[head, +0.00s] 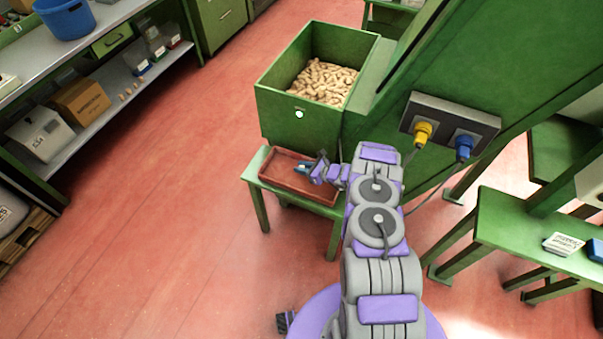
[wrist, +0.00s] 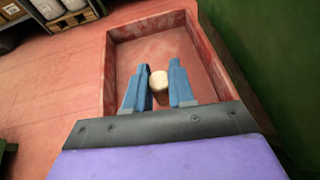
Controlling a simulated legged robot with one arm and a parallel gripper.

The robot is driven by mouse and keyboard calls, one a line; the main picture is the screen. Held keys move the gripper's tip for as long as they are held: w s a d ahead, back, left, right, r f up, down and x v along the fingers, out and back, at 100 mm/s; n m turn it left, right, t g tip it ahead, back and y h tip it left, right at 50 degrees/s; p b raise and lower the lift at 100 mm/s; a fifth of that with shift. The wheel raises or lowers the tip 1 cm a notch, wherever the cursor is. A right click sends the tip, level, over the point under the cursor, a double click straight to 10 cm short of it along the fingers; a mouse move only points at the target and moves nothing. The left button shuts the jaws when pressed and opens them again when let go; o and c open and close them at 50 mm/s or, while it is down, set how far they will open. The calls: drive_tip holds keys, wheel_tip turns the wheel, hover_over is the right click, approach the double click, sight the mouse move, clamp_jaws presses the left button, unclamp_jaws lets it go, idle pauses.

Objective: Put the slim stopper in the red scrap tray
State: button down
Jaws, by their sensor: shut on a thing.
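The red scrap tray (head: 267,168) sits on a small green stand, low in front of the green bin. It fills the middle of the wrist view (wrist: 150,50), and its floor looks bare around my gripper. My gripper (wrist: 158,82) has blue fingers shut on a pale cork stopper (wrist: 158,79). In the wrist view the stopper lies over the tray floor, between the fingertips. I cannot tell how high it is above the floor. In the head view my gripper (head: 302,168) is over the tray, and the stopper is too small to make out.
A green bin (head: 268,100) full of corks (head: 323,80) stands behind the tray. A green panel with yellow and blue plugs (head: 423,133) rises to the right. A green bench (head: 520,228) stands at the right, shelves at the left. The red floor left of the tray is clear.

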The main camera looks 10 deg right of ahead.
drive_tip(key=f, duration=0.3)
drive_tip(key=shift+d+b, duration=0.3)
drive_tip(key=shift+a, duration=0.65)
drive_tip(key=c, duration=1.4)
unclamp_jaws()
drive_tip(key=o, duration=0.5)
drive_tip(key=shift+d, duration=0.45)
drive_tip(key=shift+c, duration=0.2)
drive_tip(key=shift+a, duration=0.1)
drive_tip(key=shift+s+r, duration=0.1)
drive_tip(key=shift+r, duration=0.05)
drive_tip(key=p+v, duration=0.2)
drive_tip(key=v, duration=0.9)
drive_tip(key=shift+d, duration=0.2)
drive_tip(key=shift+s+r, duration=0.1)
drive_tip(key=shift+s, duration=0.2)
